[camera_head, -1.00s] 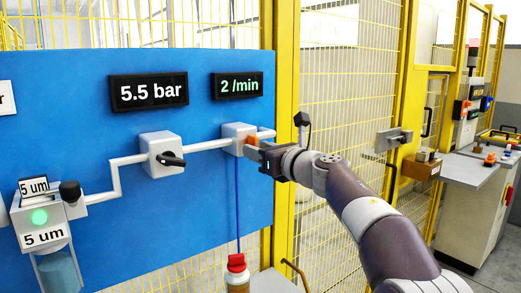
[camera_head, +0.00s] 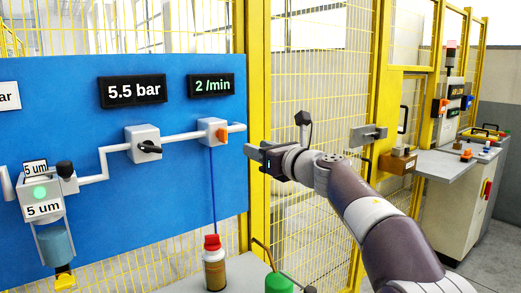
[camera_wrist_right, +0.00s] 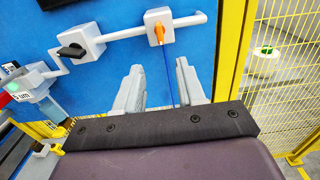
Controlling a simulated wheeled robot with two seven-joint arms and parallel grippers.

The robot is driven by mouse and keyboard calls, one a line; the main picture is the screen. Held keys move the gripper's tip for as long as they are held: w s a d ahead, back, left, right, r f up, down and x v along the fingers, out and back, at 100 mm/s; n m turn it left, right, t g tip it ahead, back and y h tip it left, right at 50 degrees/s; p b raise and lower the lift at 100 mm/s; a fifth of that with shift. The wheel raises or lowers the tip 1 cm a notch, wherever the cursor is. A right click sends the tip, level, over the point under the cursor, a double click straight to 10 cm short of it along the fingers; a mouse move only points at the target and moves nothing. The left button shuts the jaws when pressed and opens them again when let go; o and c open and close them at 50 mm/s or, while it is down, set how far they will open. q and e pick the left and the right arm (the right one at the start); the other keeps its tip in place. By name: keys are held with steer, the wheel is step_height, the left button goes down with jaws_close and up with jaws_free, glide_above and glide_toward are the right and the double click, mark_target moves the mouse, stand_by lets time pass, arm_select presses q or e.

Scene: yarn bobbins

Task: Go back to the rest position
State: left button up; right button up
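My right gripper (camera_head: 254,156) is in front of the yellow fence post, to the right of the blue panel, and holds nothing. In the right wrist view its two pale fingers (camera_wrist_right: 160,86) stand apart with an empty gap. The orange knob (camera_head: 221,133) on the right valve box is to the left of the gripper and clear of it. The knob also shows in the wrist view (camera_wrist_right: 159,32), beyond the fingers. My left gripper is not in view.
The blue panel (camera_head: 90,215) carries a black-handled valve (camera_head: 147,147), a filter unit (camera_head: 42,195) and displays reading 5.5 bar and 2 /min. A red-capped bottle (camera_head: 214,268) and a green object (camera_head: 279,284) stand below. A yellow mesh fence (camera_head: 335,90) is behind my right arm.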

steer(key=w+d+f+m+h+p, duration=0.1)
steer(key=d+f+m+h, duration=0.3)
steer(key=m, duration=0.5)
steer(key=w+d+f+m+h, duration=0.25)
steer(key=f+m, duration=0.35)
steer(key=m, duration=0.3)
steer(key=s+d+f+m+g+h+p, duration=0.1)
steer(key=s+d+f+m+g+h, duration=0.1)
steer(key=s+d+f+m, duration=0.3)
steer(key=s+d+f+m+g+h+p, duration=0.1)
steer(key=s+f+m+g+h, duration=0.1)
steer(key=f+m, duration=0.45)
steer(key=s+d+f+m+g+p, duration=0.25)
steer(key=s+f+m, duration=0.2)
steer(key=s, duration=0.35)
steer(key=s+d+f+m+g+p, duration=0.1)
steer(key=s+f+m+g, duration=0.3)
steer(key=s, duration=0.3)
arm_select(q)
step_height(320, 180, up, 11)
steer(key=p, duration=0.4)
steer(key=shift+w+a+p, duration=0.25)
steer(key=shift+p, duration=0.05)
arm_select(e)
steer(key=s+f+m+g, duration=0.1)
steer(key=s+m, duration=0.4)
steer(key=s, duration=1.2)
steer(key=shift+d+g, duration=0.25)
steer(key=shift+g, duration=0.6)
